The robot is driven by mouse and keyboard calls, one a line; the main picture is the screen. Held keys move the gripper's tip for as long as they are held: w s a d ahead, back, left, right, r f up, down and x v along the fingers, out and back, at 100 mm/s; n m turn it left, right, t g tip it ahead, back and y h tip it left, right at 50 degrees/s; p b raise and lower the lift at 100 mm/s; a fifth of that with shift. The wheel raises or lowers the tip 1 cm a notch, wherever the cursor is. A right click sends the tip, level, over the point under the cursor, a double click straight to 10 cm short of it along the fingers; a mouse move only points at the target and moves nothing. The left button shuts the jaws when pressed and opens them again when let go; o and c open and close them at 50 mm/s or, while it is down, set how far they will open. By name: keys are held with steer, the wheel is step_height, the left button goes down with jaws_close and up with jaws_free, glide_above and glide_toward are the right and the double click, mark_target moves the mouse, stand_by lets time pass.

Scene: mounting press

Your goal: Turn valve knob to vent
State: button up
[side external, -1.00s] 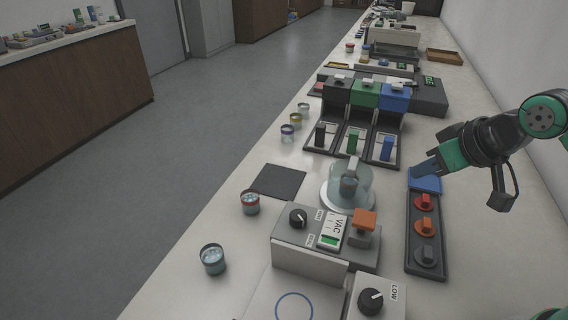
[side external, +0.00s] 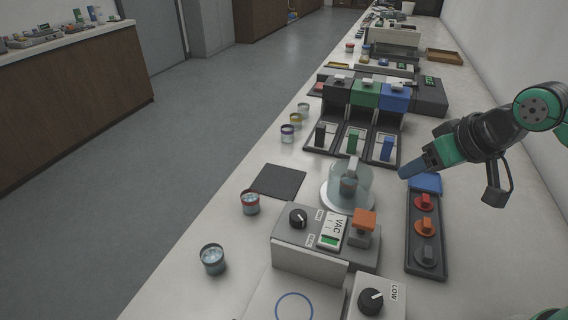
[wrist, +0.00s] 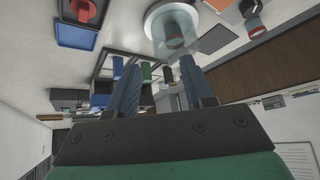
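The grey vacuum box (side external: 325,250) stands in the front middle of the side view, with a VAC label and a green-lit indicator. A black knob with a white pointer mark (side external: 298,218) is on its top left, beside small labels too small to read. An orange-capped lever or button (side external: 364,222) is on its right. A clear domed chamber (side external: 347,187) stands just behind the box; it also shows in the wrist view (wrist: 172,28). My gripper (side external: 404,172) is above the counter, right of the chamber, apart from the knob. Its blue-grey fingers (wrist: 158,65) are spread and empty.
A dark rack (side external: 425,228) with red, orange and grey knobs and a blue end slot lies below my gripper. Another black knob marked LOW (side external: 371,301) is at the front. Several jars, a dark mat (side external: 279,181) and black, green and blue dispensers (side external: 365,95) stand around.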

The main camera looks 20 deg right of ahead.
steer(key=shift+o, duration=1.2)
steer(key=w+a+m+g, duration=0.3)
steer(key=w+a+m, duration=0.2)
steer(key=a+m, duration=0.1)
steer(key=shift+r+y, duration=0.2)
steer(key=shift+y, duration=0.1)
steer(key=m+g, duration=0.3)
steer(key=m, duration=0.4)
glide_above(299, 214)
steer(key=f, duration=0.5)
steer(key=shift+d, duration=0.35)
steer(key=shift+a+f+m+g+h, duration=0.4)
steer(key=shift+f, duration=2.7)
jaws_close()
